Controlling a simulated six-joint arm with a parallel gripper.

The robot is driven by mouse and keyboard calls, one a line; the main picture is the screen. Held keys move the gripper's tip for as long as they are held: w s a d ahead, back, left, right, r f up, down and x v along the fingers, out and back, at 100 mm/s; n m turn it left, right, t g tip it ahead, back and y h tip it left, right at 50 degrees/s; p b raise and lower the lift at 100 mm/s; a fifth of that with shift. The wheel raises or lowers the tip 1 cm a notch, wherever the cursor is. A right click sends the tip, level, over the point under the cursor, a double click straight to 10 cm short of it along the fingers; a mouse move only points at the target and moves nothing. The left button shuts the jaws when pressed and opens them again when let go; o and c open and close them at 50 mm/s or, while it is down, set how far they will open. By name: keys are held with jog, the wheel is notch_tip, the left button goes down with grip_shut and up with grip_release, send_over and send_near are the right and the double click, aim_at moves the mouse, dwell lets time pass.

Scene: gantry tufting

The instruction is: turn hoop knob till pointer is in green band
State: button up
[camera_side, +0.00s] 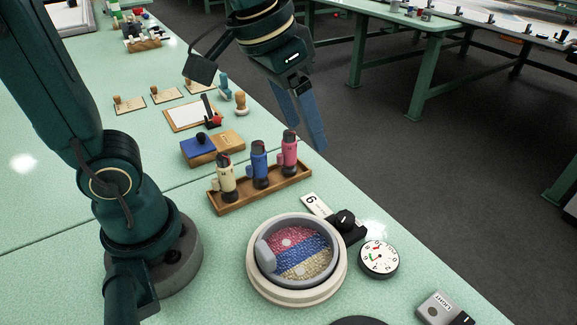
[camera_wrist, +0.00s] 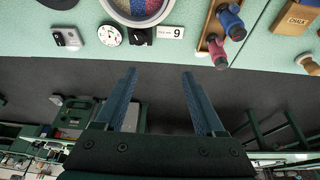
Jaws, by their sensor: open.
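The round hoop (camera_side: 257,285) has a pale rim around a grey ring, with pink, blue and tan tufting inside; its edge shows at the top of the wrist view (camera_wrist: 112,12). My gripper (camera_side: 305,137) is open and empty, in the air beyond the tool rack, apart from the knob.
A wooden rack (camera_side: 236,199) with cream, blue and pink tools stands behind the hoop. A grey box marked LIGHT (camera_side: 437,308) is at the front right. Stamps and a chalk box (camera_side: 226,147) lie farther back. Dark floor (camera_side: 400,160) is open beyond the table edge.

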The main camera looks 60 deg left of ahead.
jog(key=w+d+f+m+g, duration=0.1)
jog(key=w+d+f+g, duration=0.25)
jog(key=w+f, duration=0.25)
send_over(346, 216)
jog(key=shift+m+g, duration=0.35)
jog(key=shift+m, duration=0.05)
notch_tip(346, 216, down, 5)
jog(key=shift+f, duration=2.55)
